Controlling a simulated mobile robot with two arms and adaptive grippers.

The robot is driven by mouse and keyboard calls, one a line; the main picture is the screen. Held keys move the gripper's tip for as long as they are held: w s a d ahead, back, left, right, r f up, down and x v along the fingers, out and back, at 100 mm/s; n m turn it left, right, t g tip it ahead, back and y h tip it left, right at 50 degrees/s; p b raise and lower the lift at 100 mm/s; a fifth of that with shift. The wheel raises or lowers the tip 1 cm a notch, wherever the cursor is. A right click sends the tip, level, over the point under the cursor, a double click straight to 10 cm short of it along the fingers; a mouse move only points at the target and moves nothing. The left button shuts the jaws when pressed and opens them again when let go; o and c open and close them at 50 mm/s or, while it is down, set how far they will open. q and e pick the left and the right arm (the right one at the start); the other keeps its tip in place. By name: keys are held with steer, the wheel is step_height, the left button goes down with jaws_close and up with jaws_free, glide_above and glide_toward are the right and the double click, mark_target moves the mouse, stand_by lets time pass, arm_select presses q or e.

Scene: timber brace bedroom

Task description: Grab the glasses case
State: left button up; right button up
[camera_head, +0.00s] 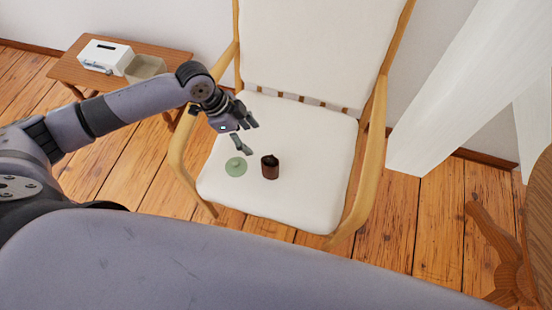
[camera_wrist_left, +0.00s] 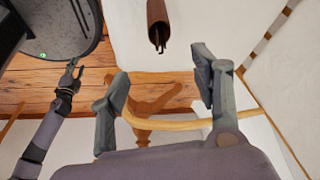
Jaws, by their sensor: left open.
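A dark brown case (camera_head: 270,168) stands on the white chair seat. In the left wrist view the brown case (camera_wrist_left: 157,22) shows at the top edge, partly cut off, with thin dark ends sticking out of it. My left gripper (camera_head: 245,133) is over the seat, behind and left of the case in the head view. Its fingers are spread and empty, and the wrist view (camera_wrist_left: 161,70) shows the case beyond them, apart from both. My right gripper (camera_wrist_left: 74,72) shows small at the left of the wrist view, its fingers seemingly apart and empty.
The chair has wooden armrests (camera_head: 362,180) on both sides and a tall white back (camera_head: 315,45). A low wooden table (camera_head: 68,68) with a white box (camera_head: 104,55) stands left. The seat's right side is clear.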

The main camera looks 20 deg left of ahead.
arm_select(q)
glide_above(265, 155)
steer(key=a, duration=0.2)
step_height(265, 155, down, 5)
steer(key=x, duration=0.4)
steer(key=shift+s+d+f, duration=0.15)
steer(key=shift+s+f, duration=0.15)
steer(key=shift+f, duration=0.1)
steer(key=shift+x, duration=0.9)
steer(key=x, duration=0.3)
steer(key=shift+w+f+b, duration=0.1)
steer(key=shift+f+b, duration=0.2)
steer(key=shift+f, duration=0.05)
steer(key=shift+d+f, duration=0.15)
steer(key=shift+f, duration=0.35)
arm_select(e)
steer(key=shift+s+d+f, duration=0.3)
steer(key=shift+s+f, duration=0.05)
steer(key=shift+s, duration=0.2)
arm_select(q)
steer(key=shift+c, duration=0.4)
steer(key=c, duration=0.4)
jaws_close()
arm_select(e)
steer(key=shift+s+d, duration=0.1)
steer(key=shift+d, duration=0.2)
